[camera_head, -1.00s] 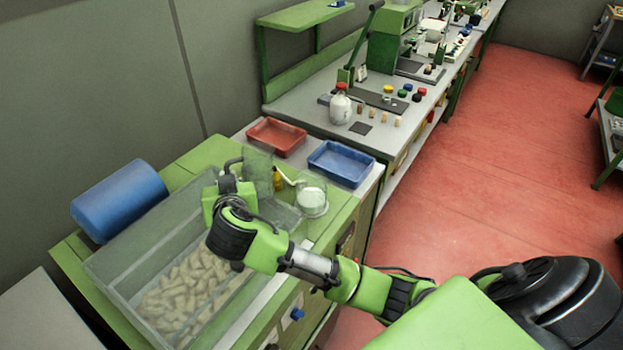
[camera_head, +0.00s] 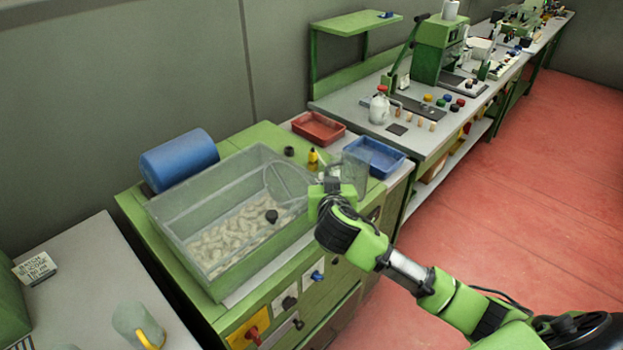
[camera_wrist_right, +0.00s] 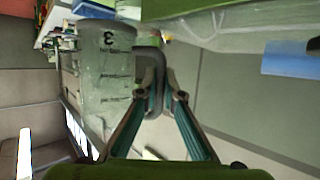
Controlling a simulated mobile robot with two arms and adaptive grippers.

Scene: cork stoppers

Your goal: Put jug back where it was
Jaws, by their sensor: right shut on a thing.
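My right gripper (camera_head: 325,190) is at the right end of the clear tank, over the front right of the green cabinet. In the right wrist view its fingers (camera_wrist_right: 156,95) are shut on the grey handle of a clear jug (camera_wrist_right: 103,68). The jug has dark markings and a large "3" on its wall. In the head view the see-through jug (camera_head: 353,167) shows just behind the gripper, in front of the blue tray. I cannot tell whether its base touches anything. My left gripper is not in view.
The clear tank (camera_head: 185,243) holds many pale corks. A red tray (camera_head: 318,129), a blue tray (camera_head: 374,157) and a small yellow bottle (camera_head: 313,158) are close by. A blue cylinder (camera_head: 180,160) lies behind the tank.

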